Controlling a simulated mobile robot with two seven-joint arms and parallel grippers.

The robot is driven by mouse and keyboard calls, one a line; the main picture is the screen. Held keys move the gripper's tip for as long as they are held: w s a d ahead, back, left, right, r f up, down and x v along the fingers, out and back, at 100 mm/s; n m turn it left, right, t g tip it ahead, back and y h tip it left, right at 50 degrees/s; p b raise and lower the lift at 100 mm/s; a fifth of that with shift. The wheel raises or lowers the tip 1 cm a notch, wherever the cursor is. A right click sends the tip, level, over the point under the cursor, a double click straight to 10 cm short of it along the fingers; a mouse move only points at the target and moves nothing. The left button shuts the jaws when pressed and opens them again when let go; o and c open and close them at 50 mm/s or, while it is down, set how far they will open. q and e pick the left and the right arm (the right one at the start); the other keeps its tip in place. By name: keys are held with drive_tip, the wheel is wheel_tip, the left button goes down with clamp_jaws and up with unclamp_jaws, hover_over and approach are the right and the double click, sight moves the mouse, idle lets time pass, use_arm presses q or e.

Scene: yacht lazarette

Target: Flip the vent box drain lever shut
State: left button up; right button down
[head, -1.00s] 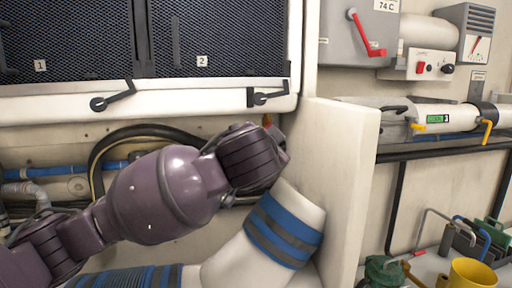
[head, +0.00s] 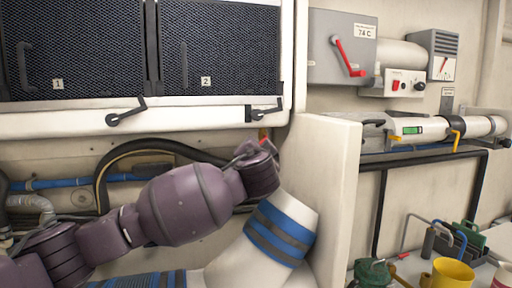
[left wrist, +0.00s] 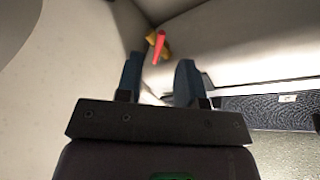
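The vent box is a white housing (head: 200,122) with two dark mesh panels labelled 1 and 2, at the upper left of the head view. Under it, a small red lever on a yellow fitting shows in the left wrist view (left wrist: 160,47). In the head view only a small orange-red bit (head: 262,133) shows, above my left gripper. My left gripper (left wrist: 158,68) is open and empty. Its two dark fingers are apart, and the lever appears just beyond and between their tips. In the head view the fingers are mostly hidden behind the wrist. My right gripper is not in view.
Black latch handles (head: 127,112) hang at the box's lower edge. A white partition (head: 332,190) stands right of my left gripper, and a blue-striped duct (head: 278,230) lies below it. A grey switch box (head: 342,50) with a red handle is at the right.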

use_arm(q)
drive_tip(key=shift+w+p, duration=0.3)
drive_tip(key=shift+w, duration=2.6)
clamp_jaws()
